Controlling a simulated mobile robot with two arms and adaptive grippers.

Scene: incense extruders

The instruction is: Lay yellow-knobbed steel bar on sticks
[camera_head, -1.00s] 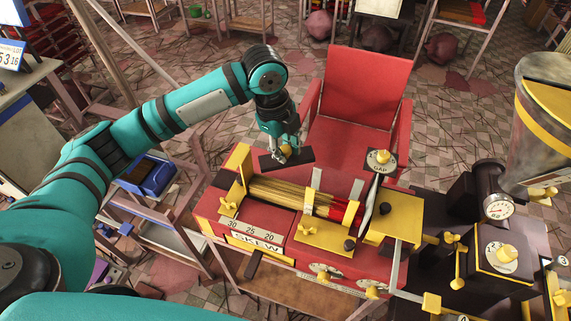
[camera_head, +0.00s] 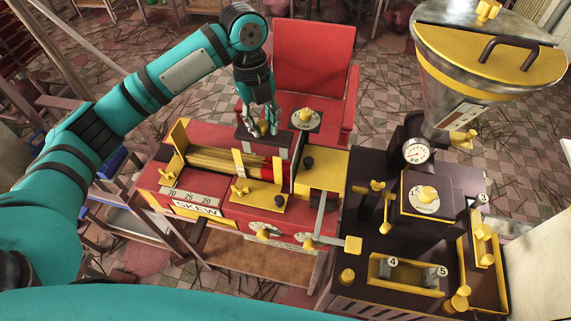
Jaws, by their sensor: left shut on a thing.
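My left gripper (camera_head: 264,130) is shut on the yellow knob of a dark steel bar (camera_head: 246,134). The fingers hide part of the knob. The bar is held level above the back edge of the red machine (camera_head: 235,210), behind the right part of the sticks. The bundle of thin sticks (camera_head: 217,159) lies in the machine's trough, tan along its length and red at the right end. The bar looks apart from the sticks. My right gripper is not in view.
A plate marked CAP with a yellow knob (camera_head: 306,115) is right of the bar. A yellow block (camera_head: 258,196) stands in front of the sticks. A dark press with a gauge (camera_head: 418,151) and a steel hopper (camera_head: 480,60) are at right. A red chair (camera_head: 314,65) stands behind.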

